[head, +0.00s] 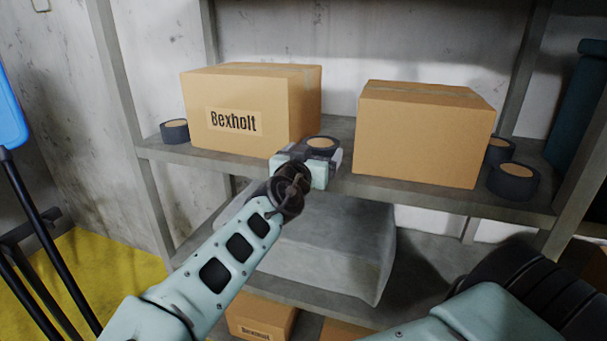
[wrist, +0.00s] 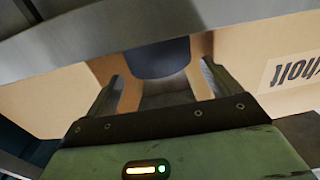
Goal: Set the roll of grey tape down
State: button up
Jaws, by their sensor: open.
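A dark grey roll of tape (head: 321,143) with a tan core shows on the upper shelf (head: 345,178), in the gap between two cardboard boxes. My gripper (head: 319,155) is at the shelf's front edge, right at this roll. The wrist view shows the roll (wrist: 157,58) as a dark rounded shape between and just beyond the fingers of my gripper (wrist: 162,75). The jaws are open, with a finger on either side. The roll's underside is hidden in the head view, and I cannot tell whether a finger touches it.
The Bexholt box (head: 236,112) stands left of the gap and a plain box (head: 424,133) stands right. Other dark tape rolls sit at the shelf's left end (head: 174,131) and right end (head: 513,181). Metal uprights (head: 120,90) flank the shelves.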

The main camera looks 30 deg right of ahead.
jog(key=b+v, duration=0.3)
jog(key=v, duration=0.4)
jog(key=shift+s+a, duration=0.2)
jog(key=shift+s, duration=0.05)
